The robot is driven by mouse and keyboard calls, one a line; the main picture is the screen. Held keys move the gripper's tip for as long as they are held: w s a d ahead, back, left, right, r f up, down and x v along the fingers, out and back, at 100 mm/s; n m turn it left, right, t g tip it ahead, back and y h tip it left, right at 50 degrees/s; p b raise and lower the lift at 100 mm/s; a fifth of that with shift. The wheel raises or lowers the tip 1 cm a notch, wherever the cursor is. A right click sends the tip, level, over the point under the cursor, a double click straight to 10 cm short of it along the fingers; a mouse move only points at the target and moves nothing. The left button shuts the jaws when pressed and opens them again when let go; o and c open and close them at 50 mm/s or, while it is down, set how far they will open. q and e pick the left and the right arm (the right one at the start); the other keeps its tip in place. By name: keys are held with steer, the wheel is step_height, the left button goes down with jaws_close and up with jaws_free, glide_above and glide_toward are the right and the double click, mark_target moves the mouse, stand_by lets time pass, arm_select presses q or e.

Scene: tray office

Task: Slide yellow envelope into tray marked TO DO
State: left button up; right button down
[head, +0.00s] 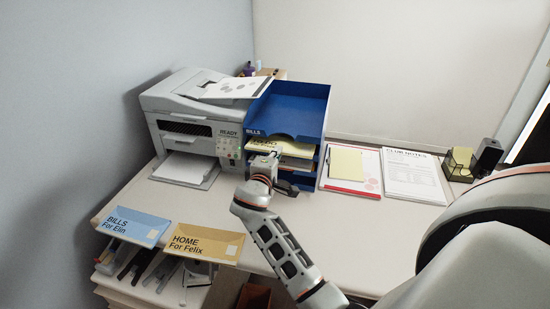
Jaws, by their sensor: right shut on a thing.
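A blue stacked letter tray (300,104) stands at the back of the desk, with BILLS on the front lip of its top level. The yellow envelope (292,147) is partly inside the level below the top one, and its front end sticks out toward me. Dark print on its near end is partly covered and hard to read. My right gripper (264,163) is at the front of the stack, shut on the envelope's near edge. The gripper and wrist hide the labels of the lower levels. My left gripper is out of view.
A printer (190,112) stands left of the stack. A blue envelope (135,226) and an orange envelope (205,243) lie at the front left edge. Papers (413,180), a clipboard (360,185) and a note holder (459,164) lie to the right. The middle front desk is mostly clear.

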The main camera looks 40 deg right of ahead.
steer(key=shift+w+d, duration=0.15)
steer(key=c, duration=2.1)
jaws_free()
steer(key=shift+c, duration=0.2)
steer(key=v, duration=0.7)
steer(key=shift+s+a, duration=0.2)
steer(key=shift+a, duration=0.05)
